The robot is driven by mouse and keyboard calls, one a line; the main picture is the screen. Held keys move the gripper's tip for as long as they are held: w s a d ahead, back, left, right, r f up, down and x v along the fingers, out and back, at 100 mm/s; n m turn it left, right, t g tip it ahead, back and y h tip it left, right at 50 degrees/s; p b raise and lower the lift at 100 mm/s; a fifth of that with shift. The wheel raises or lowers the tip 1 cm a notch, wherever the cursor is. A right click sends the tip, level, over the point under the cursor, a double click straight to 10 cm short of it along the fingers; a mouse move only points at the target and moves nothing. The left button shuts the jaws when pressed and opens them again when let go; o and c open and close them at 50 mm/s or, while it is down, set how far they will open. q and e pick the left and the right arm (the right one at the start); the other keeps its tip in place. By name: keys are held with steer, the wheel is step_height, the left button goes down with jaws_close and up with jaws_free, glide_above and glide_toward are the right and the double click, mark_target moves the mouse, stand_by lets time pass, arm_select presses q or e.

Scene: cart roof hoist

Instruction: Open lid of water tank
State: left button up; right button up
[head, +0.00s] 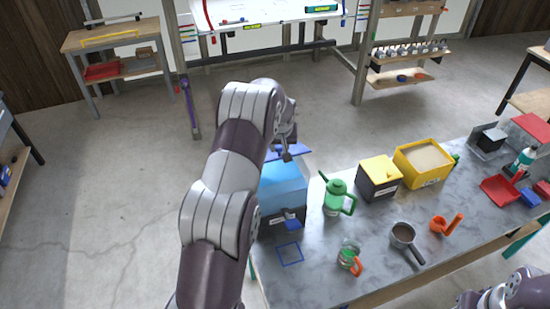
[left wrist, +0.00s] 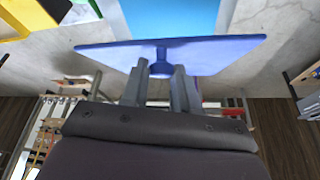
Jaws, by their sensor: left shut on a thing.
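The water tank (head: 283,180) is a light blue box with a dark lower front, at the left end of the grey table, partly hidden by my left arm. Its blue lid (head: 298,151) shows at the tank's far upper edge. My left gripper (head: 287,152) is at the lid. In the left wrist view the fingers (left wrist: 161,88) are shut on the small knob (left wrist: 162,55) of the flat blue lid (left wrist: 225,52). The light blue tank (left wrist: 170,16) shows beyond the lid there. I cannot tell the lid's exact tilt. My right gripper is not in view.
A green watering can (head: 338,197), a yellow-topped box (head: 379,178) and a yellow sand-filled bin (head: 424,160) stand right of the tank. A blue outlined square (head: 289,253) is on the table in front of it. Open floor lies left and behind.

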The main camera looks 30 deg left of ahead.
arm_select(q)
steer(key=shift+w+a+r+p, duration=0.2)
steer(key=shift+a+r+p, duration=0.1)
steer(key=shift+r+p, duration=0.15)
steer(key=shift+w+a+r+p, duration=0.15)
steer(key=shift+a+r+p, duration=0.15)
steer(key=shift+r, duration=0.15)
steer(key=shift+w+a+r+p, duration=0.5)
steer(key=shift+r, duration=0.15)
steer(key=shift+w+a+r, duration=1.1)
steer(key=shift+a+r, duration=0.05)
steer(key=shift+a, duration=0.2)
steer(key=shift+o, duration=0.2)
steer(key=shift+a, duration=0.15)
steer(key=o, duration=0.4)
steer(key=shift+o, duration=0.5)
steer(key=shift+s+a+r, duration=0.1)
steer(key=shift+a, duration=0.15)
